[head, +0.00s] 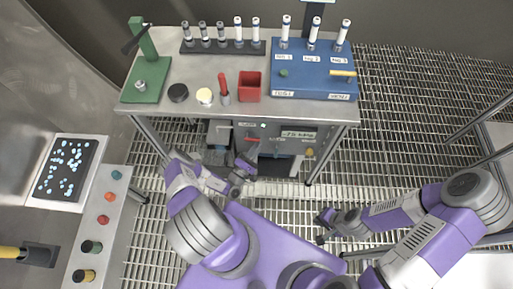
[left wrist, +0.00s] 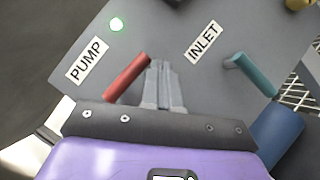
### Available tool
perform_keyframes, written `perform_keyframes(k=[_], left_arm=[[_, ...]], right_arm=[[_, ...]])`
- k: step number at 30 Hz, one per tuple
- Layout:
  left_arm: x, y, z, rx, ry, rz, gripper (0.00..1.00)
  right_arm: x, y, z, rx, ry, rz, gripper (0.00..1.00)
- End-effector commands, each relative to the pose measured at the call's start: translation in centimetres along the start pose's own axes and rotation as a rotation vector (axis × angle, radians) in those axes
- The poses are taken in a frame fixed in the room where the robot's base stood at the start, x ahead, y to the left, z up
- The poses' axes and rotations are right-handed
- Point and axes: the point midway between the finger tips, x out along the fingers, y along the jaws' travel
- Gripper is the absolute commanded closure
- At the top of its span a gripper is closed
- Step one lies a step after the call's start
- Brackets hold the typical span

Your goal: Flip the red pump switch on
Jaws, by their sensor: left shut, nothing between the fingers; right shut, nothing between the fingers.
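The red pump switch (left wrist: 127,77) is a short red lever on a grey panel (left wrist: 185,15), beside the PUMP label (left wrist: 87,60). A green lamp (left wrist: 117,24) glows above that label. My left gripper (left wrist: 163,72) is shut and empty, its fingers just right of the red lever; I cannot tell whether they touch. My right gripper (head: 325,225) is shut and empty, low and away from the panel.
A teal lever (left wrist: 250,72) sits right of the INLET label (left wrist: 203,42). A gauge display (head: 298,134) reads about -75 kPa. The steel bench (head: 200,108) above holds vials, a red box (head: 250,88) and a blue rack (head: 315,75). A button console (head: 103,219) stands at left.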

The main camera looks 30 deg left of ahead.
Motion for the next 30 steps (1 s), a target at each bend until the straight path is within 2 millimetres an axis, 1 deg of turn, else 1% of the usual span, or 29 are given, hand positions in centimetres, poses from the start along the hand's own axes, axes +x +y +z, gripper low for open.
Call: perform_keyframes(k=[5, 8, 15, 18, 22, 30], left_arm=[[-0.6, 0.0, 0.0, 0.0, 0.002, -0.001, 1.0], [-1.9, 0.1, -0.1, 0.001, 0.003, -0.002, 1.0], [-5.9, 0.0, 0.0, 0.0, 0.003, -0.002, 1.0], [-6.9, 0.0, 0.0, 0.0, 0.002, 0.0, 1.0], [-7.5, 0.0, 0.0, 0.0, 0.001, 0.0, 1.0], [-7.6, 0.0, 0.0, 0.0, 0.0, 0.0, 1.0]], right_arm=[[-0.1, 0.0, 0.0, 0.0, 0.0, 0.0, 1.0], [-0.4, -0.1, 0.0, 0.0, 0.0, 0.0, 1.0], [-0.9, -0.3, 0.1, 0.0, 0.0, 0.0, 1.0], [-1.0, -0.4, 0.1, 0.0, 0.0, 0.0, 1.0], [-1.1, -0.4, 0.1, 0.0, 0.0, 0.0, 1.0], [-1.0, -0.4, 0.1, 0.0, 0.0, 0.0, 1.0]])
